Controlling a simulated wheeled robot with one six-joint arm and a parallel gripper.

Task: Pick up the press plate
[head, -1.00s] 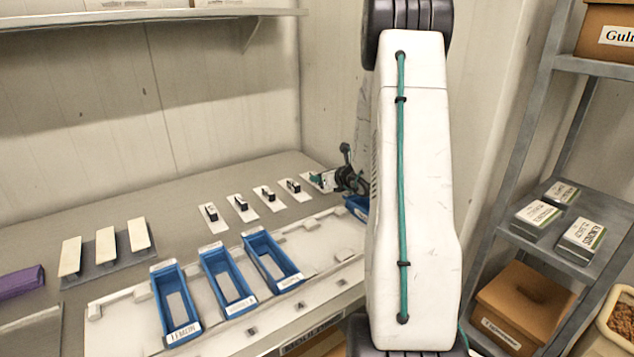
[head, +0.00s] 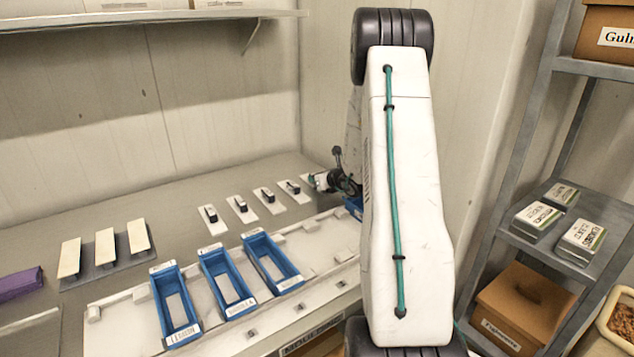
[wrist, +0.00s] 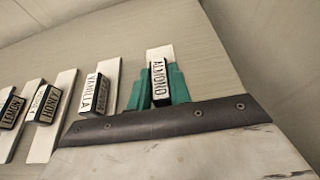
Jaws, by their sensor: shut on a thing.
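The press plate is a thin white plate (wrist: 160,52) with a dark block handle labelled ALMOND (wrist: 158,80) in the wrist view. My gripper (wrist: 157,88) has its teal fingers on both sides of this handle and is shut on it. I cannot tell whether the plate is clear of the table. In the head view my gripper (head: 314,181) is at the right end of the row of plates, partly hidden by my arm. A similar plate with a VANILLA handle (wrist: 95,94) lies to the left in the wrist view.
Several similar plates, one with a handle (head: 268,194), continue the row leftward. Blue moulds (head: 226,283) stand on a pale board (head: 112,318) in front. White slabs (head: 105,252) and a purple block (head: 20,283) are at left. A metal shelf (head: 560,250) stands at right.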

